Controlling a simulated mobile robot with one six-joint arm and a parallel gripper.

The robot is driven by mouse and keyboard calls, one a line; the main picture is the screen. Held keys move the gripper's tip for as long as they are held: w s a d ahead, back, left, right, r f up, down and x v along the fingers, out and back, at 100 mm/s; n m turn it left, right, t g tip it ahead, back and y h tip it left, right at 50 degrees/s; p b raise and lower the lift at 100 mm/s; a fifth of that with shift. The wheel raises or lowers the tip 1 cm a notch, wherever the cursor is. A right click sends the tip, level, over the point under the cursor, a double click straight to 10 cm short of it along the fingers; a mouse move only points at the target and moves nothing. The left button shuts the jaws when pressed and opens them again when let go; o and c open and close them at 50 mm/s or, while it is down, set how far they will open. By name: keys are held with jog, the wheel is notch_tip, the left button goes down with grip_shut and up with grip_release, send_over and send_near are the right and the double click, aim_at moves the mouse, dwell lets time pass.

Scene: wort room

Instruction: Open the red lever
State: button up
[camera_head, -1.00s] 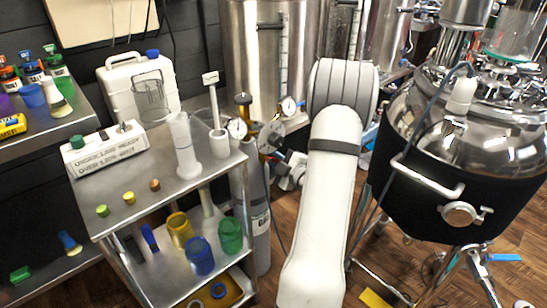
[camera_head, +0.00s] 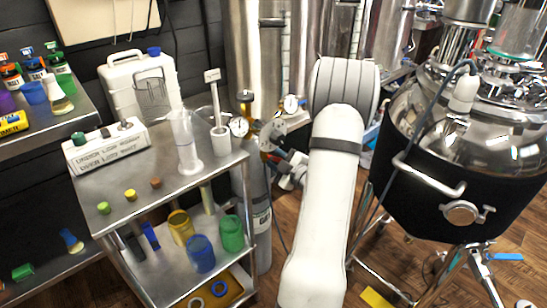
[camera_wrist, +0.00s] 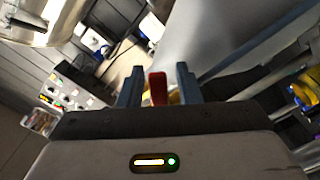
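The red lever (camera_wrist: 158,88) stands between the two blue-grey fingers of my gripper (camera_wrist: 158,84) in the wrist view. The fingers are spread, with a gap visible on each side of the lever, so the gripper is open around it. In the head view my gripper (camera_head: 270,147) is small, beside the brass fittings and gauges at the top of the grey gas cylinder (camera_head: 262,215). A bit of red shows there, but I cannot make out the lever clearly. My forearm hides part of the area to the right.
A steel cart (camera_head: 125,208) with a glass cylinder (camera_head: 186,145) and several cups stands left of the gas cylinder. A round gauge (camera_head: 239,126) sits close to my gripper. A large black-jacketed kettle (camera_head: 425,190) stands at right. Wooden floor shows between.

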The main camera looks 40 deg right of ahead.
aim_at(278, 160)
jog(key=shift+o, duration=0.2)
jog(key=s, duration=0.5)
jog(key=s+p, duration=0.1)
jog(key=s, duration=0.2)
jog(key=shift+d, duration=0.3)
jog(key=shift+w, duration=0.1)
